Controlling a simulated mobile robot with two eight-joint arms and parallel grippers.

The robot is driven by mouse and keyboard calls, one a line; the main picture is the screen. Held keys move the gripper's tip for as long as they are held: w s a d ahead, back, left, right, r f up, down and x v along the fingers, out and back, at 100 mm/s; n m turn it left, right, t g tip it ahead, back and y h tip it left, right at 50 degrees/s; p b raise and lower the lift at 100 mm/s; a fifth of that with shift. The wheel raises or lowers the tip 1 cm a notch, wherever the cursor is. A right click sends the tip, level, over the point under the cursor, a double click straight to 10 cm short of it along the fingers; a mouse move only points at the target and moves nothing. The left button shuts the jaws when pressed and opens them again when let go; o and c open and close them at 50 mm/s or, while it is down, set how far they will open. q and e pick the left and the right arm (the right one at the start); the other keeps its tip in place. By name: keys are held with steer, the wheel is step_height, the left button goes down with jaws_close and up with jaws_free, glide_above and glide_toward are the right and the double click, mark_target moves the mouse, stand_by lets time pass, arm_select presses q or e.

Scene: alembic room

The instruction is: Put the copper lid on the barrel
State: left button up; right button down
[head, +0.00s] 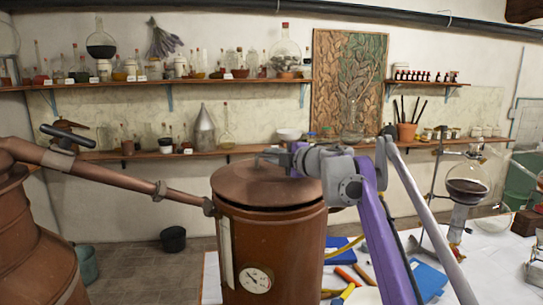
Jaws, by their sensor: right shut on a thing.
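The copper barrel (295,245) stands upright in the middle of the head view, with a round dial on its front. The copper lid (238,188) is over the barrel's top, its edge close to the rim. I cannot tell whether it rests fully on the rim or sits slightly above it. My right gripper (276,156) is shut on the lid, at the top near its middle. My purple and grey right arm comes in from the lower right and hides the lid's right part. My left gripper is out of view.
A copper pipe (120,180) runs from the still (28,235) at left to the barrel's upper side. A white table (485,265) holds blue books (428,281), tools and a round flask (467,187) on a stand. Shelves of glassware line the wall. A dark bucket (173,240) stands on the floor.

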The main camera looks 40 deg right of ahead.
mark_target(298, 183)
steer(key=shift+w, duration=0.1)
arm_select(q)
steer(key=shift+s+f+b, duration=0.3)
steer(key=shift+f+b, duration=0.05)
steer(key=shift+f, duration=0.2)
arm_select(e)
steer(key=shift+f, duration=0.75)
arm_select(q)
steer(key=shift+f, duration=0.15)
arm_select(e)
steer(key=shift+f, duration=0.2)
steer(key=c, duration=0.8)
jaws_free()
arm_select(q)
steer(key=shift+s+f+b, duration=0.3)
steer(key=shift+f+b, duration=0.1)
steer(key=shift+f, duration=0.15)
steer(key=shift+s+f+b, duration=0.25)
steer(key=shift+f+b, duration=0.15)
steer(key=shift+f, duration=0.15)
arm_select(e)
steer(key=s, duration=0.3)
steer(key=s+r, duration=0.1)
steer(key=s, duration=0.6)
steer(key=shift+s+a+r, duration=0.15)
steer(key=shift+s+r, duration=0.1)
steer(key=shift+s, duration=0.15)
